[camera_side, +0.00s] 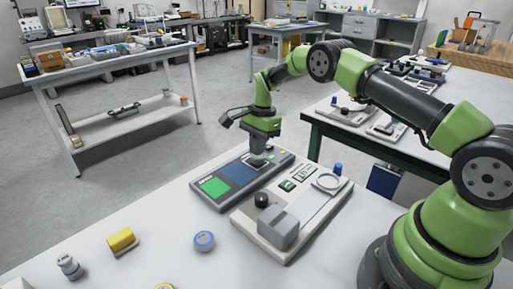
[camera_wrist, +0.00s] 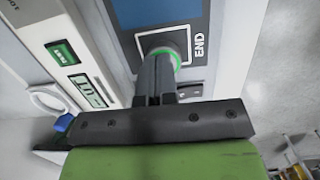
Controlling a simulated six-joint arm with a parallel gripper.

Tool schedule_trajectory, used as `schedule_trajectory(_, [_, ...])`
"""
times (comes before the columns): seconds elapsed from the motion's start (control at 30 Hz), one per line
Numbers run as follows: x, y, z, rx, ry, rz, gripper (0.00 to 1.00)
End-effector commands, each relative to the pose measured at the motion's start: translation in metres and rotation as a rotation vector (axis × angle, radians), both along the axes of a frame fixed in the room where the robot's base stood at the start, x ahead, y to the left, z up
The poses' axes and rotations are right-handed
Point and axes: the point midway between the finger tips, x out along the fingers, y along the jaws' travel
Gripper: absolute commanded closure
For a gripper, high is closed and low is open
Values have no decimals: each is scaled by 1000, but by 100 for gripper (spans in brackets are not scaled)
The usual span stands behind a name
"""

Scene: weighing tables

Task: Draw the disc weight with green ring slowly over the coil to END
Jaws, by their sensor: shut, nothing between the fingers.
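The disc weight with green ring (camera_wrist: 172,56) sits on the framed grey square beside the word END (camera_wrist: 200,45) in the wrist view. My gripper's shut fingers (camera_wrist: 158,62) reach down at it and hide much of it. Nothing is held between them; whether the tips touch the weight I cannot tell. In the side view my gripper (camera_side: 260,156) is low over the right part of the dark board (camera_side: 214,203). The board has a green square (camera_side: 214,187) at its left end and a blue panel (camera_side: 238,172), likely the coil area, between that and my gripper.
A pale instrument (camera_side: 245,224) with a grey block (camera_side: 279,228), black knob (camera_side: 261,200) and ring (camera_side: 329,181) stands close in front of the board. A blue-topped disc (camera_side: 204,241), yellow block (camera_side: 122,241) and small bottle (camera_side: 68,266) lie left on the white table.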

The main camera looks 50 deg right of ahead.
Motion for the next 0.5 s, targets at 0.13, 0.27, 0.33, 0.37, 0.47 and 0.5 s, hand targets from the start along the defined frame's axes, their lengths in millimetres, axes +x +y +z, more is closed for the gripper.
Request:
schedule_trajectory(0.13, [1, -3, 15, -1, -6, 0, 100])
schedule_trajectory(0.27, [2, -7, 38, -3, -10, -1, 100])
schedule_trajectory(0.33, [2, -9, 50, -3, -10, -1, 100])
schedule_trajectory(0.37, [2, -11, 55, -4, -10, 0, 100])
schedule_trajectory(0.47, [2, -14, 69, -4, -10, -1, 100])
schedule_trajectory(0.5, [1, -15, 74, -4, -8, 0, 100])
